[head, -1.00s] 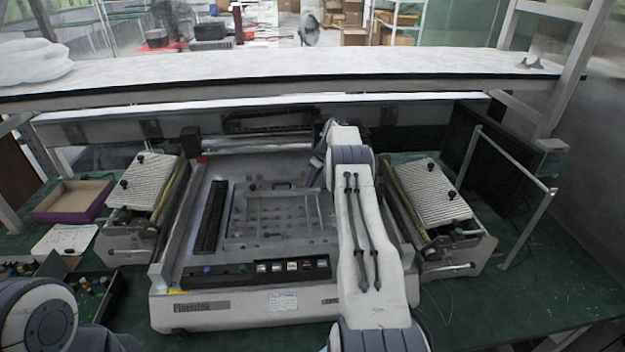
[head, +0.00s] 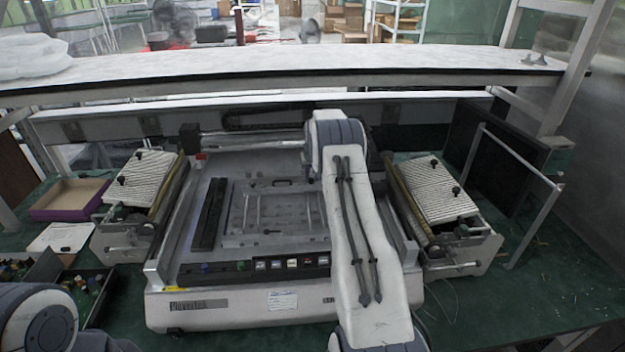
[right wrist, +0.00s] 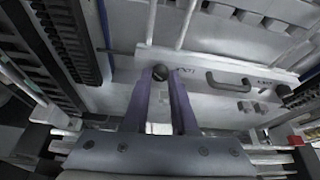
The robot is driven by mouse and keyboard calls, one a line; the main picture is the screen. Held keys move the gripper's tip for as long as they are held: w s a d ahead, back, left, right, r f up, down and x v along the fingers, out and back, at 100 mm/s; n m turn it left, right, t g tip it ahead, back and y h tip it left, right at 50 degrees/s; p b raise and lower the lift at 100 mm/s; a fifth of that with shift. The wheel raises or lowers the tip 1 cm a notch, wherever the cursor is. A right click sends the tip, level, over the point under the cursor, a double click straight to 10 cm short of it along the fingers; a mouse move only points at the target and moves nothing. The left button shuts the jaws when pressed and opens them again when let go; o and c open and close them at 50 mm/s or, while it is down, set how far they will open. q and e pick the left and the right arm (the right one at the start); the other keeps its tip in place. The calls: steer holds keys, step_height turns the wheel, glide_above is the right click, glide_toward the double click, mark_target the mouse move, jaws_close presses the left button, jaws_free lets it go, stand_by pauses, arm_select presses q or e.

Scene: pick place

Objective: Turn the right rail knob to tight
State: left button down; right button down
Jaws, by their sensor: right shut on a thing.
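The right rail knob (right wrist: 160,71) is a small dark round knob on a pale rail of the machine. It sits between the purple fingertips of my right gripper (right wrist: 161,78) in the right wrist view. The gripper is shut on it, with a finger on each side. In the head view my right arm reaches over the machine (head: 225,310) and hides the knob and most of the gripper. Whether the knob is loose or tight cannot be told. My left gripper is out of view; only part of my left arm shows at the lower left.
A black handle (right wrist: 229,82) lies right of the knob in the right wrist view. Ribbed side units stand left (head: 148,178) and right (head: 438,188) of the machine. A shelf (head: 270,68) spans the back. Green table (head: 555,295) is clear at the right.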

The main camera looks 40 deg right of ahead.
steer(key=m+b, duration=0.1)
steer(key=m, duration=0.1)
steer(key=m+g+h+b, duration=0.1)
steer(key=m, duration=0.1)
steer(key=shift+w+a+f+m+h, duration=0.1)
steer(key=shift+w+a+m+h, duration=0.1)
steer(key=shift+m+h, duration=0.1)
steer(key=shift+w+m+g, duration=0.1)
steer(key=shift+m+g, duration=0.2)
steer(key=shift+m, duration=0.6)
steer(key=shift+r+m+g+h+p, duration=0.25)
steer(key=shift+m+g+h, duration=0.2)
steer(key=shift+m, duration=0.75)
steer(key=shift+f+m+g+p, duration=0.1)
steer(key=shift+m+g+p, duration=0.15)
steer(key=shift+m+p, duration=0.25)
steer(key=shift+w+m+p, duration=0.1)
steer(key=shift+m+p, duration=0.2)
steer(key=shift+m, duration=0.4)
steer(key=c, duration=0.7)
jaws_free()
